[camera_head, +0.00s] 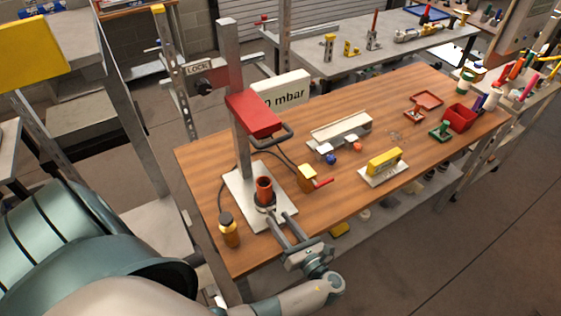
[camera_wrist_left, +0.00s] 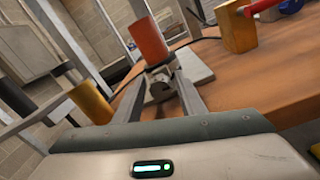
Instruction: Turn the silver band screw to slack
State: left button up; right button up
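An orange-red tube (camera_head: 264,186) stands upright on a pale metal plate (camera_head: 238,187). It also shows in the wrist view (camera_wrist_left: 149,40). A dark band circles its foot in the head view. A silver fitting (camera_wrist_left: 160,84) sits below the tube in the wrist view; it looks like the band's screw, but its detail is small. My left gripper (camera_head: 278,215) reaches to the front of the tube's foot. Its two fingers are apart, one on each side of the silver fitting in the wrist view (camera_wrist_left: 161,78). I cannot tell whether they touch it. My right gripper is out of view.
A post with a red box (camera_head: 254,115) rises behind the tube. The wooden table (camera_head: 330,205) is clear right of my gripper.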

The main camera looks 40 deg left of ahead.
pick_arm(q)
jog(key=c, duration=0.7)
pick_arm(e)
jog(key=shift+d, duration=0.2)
pick_arm(q)
jog(key=shift+n, duration=0.4)
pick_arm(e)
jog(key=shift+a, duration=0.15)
pick_arm(q)
jog(key=shift+n, duration=0.9)
jog(key=shift+a+n+b, duration=0.1)
jog(key=shift+n+b, duration=0.5)
jog(key=shift+n, duration=0.4)
jog(key=shift+n+b, duration=0.4)
jog(key=shift+n, duration=0.8)
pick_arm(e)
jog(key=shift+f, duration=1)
